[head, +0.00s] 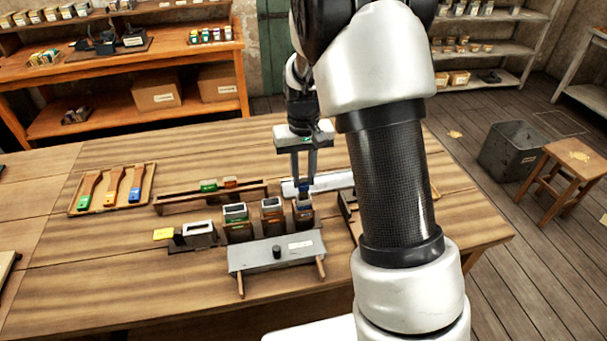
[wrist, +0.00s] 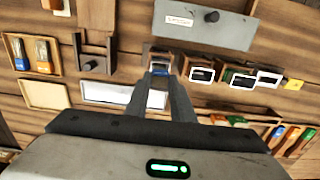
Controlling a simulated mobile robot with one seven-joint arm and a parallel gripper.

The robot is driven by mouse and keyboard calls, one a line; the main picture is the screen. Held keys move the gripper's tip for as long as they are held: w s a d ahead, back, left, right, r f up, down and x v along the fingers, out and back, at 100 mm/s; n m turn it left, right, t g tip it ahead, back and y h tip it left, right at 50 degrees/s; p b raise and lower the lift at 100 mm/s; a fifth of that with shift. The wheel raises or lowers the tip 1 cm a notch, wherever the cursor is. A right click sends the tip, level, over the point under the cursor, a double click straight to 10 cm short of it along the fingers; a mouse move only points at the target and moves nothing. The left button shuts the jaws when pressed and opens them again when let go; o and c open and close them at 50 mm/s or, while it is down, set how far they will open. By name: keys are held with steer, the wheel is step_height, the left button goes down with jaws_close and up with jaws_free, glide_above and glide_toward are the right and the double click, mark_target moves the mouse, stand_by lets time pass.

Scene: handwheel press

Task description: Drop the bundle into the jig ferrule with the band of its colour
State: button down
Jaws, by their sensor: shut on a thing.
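My gripper (head: 304,181) is shut on a blue bundle (head: 305,188), held directly above the blue-banded ferrule (head: 304,213) at the right end of the jig row. The bundle (wrist: 160,69) also shows between the fingertips in the wrist view. Whether its lower end is inside the ferrule mouth I cannot tell. The orange-banded ferrule (head: 272,216) stands in the middle, and the green-banded ferrule (head: 237,222) to its left. Both show dark open tops.
A grey plate with a black knob (head: 277,257) lies in front of the ferrules. Behind them is a wooden rack (head: 180,198) with green and orange pieces. A tray of brushes (head: 112,203) is at left, near a yellow card (head: 163,234).

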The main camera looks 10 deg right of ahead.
steer(key=shift+f+b, duration=1.15)
steer(key=shift+f, duration=0.65)
steer(key=c, duration=1.5)
jaws_free()
steer(key=shift+o, duration=0.2)
step_height(320, 180, up, 18)
steer(key=shift+f+p, duration=0.25)
steer(key=shift+p, duration=0.05)
